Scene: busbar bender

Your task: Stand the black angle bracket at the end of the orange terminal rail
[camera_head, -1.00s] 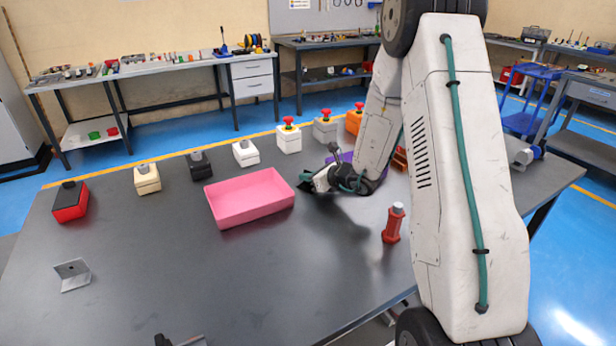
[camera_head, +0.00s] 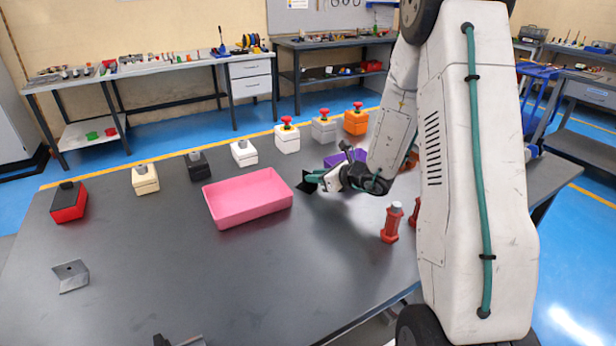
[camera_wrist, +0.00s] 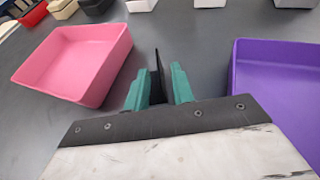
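The black angle bracket (camera_head: 306,185) is at the tip of my gripper (camera_head: 318,177) in the head view, just right of the pink tray and seemingly above the table. In the wrist view, the bracket (camera_wrist: 158,70) shows as a thin upright black plate between the two teal fingers of my gripper (camera_wrist: 161,88), which is shut on it. A small orange-brown piece (camera_head: 411,160) shows behind my arm in the head view; I cannot tell whether it is the orange terminal rail. The rest of it is hidden.
A pink tray (camera_head: 211,207) lies left of my gripper and a purple tray (camera_wrist: 236,75) lies right of it. A red post (camera_head: 392,224) stands nearer. Several button boxes line the far edge. A grey bracket (camera_head: 72,277) lies front left. The front middle is clear.

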